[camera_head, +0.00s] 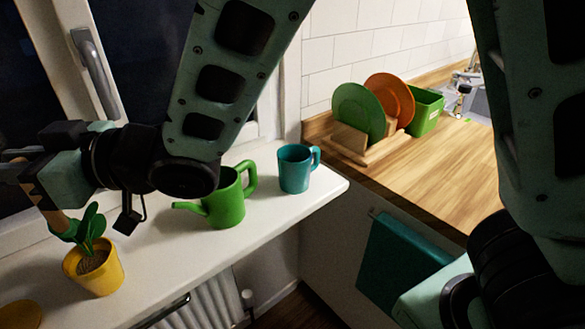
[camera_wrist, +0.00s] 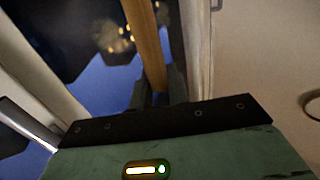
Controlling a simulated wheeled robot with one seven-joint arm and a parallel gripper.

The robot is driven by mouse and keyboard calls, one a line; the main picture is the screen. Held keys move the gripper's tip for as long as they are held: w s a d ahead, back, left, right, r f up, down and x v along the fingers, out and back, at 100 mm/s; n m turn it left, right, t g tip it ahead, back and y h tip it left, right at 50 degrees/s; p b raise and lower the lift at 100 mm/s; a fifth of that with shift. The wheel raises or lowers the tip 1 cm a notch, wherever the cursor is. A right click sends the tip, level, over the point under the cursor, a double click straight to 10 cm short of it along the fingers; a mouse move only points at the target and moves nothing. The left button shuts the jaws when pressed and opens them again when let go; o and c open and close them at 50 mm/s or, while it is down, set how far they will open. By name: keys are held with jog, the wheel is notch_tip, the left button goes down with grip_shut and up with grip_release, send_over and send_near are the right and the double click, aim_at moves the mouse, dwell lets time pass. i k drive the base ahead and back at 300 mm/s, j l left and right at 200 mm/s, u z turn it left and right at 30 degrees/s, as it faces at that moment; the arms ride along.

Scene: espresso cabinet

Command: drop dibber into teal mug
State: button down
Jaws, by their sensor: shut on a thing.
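The teal mug (camera_head: 294,170) stands upright on the white sill, its handle to the right. My gripper (camera_head: 33,188) is at the far left of the head view, well left of the mug and above the yellow plant pot. It is shut on the dibber (camera_head: 52,217), a wooden stick that points down toward the plant. In the wrist view the dibber (camera_wrist: 148,45) runs up from between my fingers (camera_wrist: 160,88). My arm hides part of the sill, and the dibber's lower end is hard to tell from the green leaves.
A green watering can (camera_head: 226,200) stands just left of the mug, between it and the yellow pot (camera_head: 97,272) with a plant (camera_head: 92,227). A dish rack (camera_head: 362,146) with plates and a green bin (camera_head: 425,112) stand on the wooden counter. The sill's front strip is clear.

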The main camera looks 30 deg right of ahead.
aim_at(301, 180)
jog(key=k, duration=1)
